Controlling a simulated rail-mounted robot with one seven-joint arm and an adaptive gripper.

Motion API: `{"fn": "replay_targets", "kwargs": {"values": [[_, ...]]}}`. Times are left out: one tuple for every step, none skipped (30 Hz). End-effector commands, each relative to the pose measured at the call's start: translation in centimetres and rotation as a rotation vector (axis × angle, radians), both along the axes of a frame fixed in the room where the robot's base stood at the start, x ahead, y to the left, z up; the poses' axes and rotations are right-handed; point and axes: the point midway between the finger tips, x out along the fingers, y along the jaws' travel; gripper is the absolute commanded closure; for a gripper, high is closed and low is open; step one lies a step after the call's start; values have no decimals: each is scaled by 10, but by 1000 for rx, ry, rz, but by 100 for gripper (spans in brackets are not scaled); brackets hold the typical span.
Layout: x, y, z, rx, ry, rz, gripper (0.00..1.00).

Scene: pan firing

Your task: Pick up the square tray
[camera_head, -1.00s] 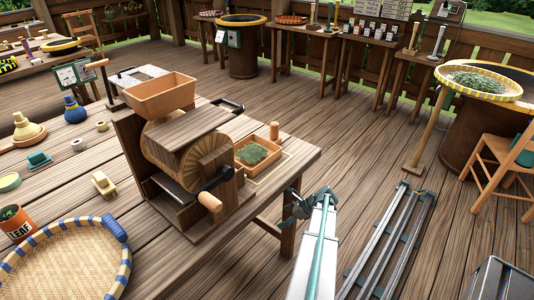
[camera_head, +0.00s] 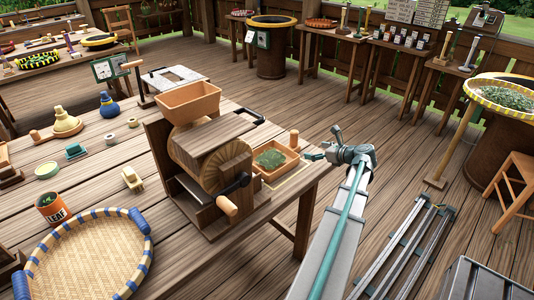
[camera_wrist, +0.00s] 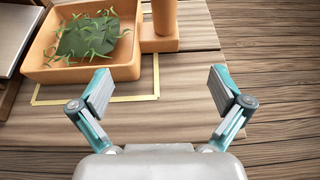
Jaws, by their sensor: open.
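The square tray (camera_head: 286,166) is a small orange-brown wooden box with dark green leaves (camera_head: 268,159) inside. It sits on the table's right end, beside the wooden winnowing machine. In the wrist view the tray (camera_wrist: 92,74) is at the upper left, with a yellow outline (camera_wrist: 130,98) on the table around it. My gripper (camera_wrist: 160,88) is open and empty. Its two grey pads are spread apart, short of the tray and to its right. In the head view my gripper (camera_head: 318,152) is just right of the tray, at the table's edge.
A wooden peg (camera_head: 294,139) stands at the tray's far right corner; it also shows in the wrist view (camera_wrist: 160,25). The machine (camera_head: 215,160) with its crank stands left of the tray. A round woven basket (camera_head: 90,255) lies at the near left.

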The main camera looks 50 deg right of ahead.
Motion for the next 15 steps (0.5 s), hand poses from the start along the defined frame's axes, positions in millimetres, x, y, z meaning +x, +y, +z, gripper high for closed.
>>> {"fn": "replay_targets", "kwargs": {"values": [[3, 0, 4, -7, -2, 0, 0], [5, 0, 4, -8, -3, 0, 0], [8, -1, 3, -10, -4, 0, 0], [10, -1, 2, -10, -4, 0, 0], [13, -2, 1, -10, -4, 1, 0], [18, -2, -2, -10, -4, 2, 0], [22, -3, -3, -11, -4, 2, 0], [26, -3, -5, -10, -3, 2, 0], [32, -4, -7, -10, -3, 2, 0], [36, -5, -9, -10, -3, 2, 0], [40, -5, -11, -9, -3, 3, 0], [45, -6, -13, -10, -3, 2, 0], [48, -6, -14, -10, -3, 2, 0], [50, -6, -15, -10, -3, 2, 0], [52, -6, -16, -11, -3, 1, 0]]}}
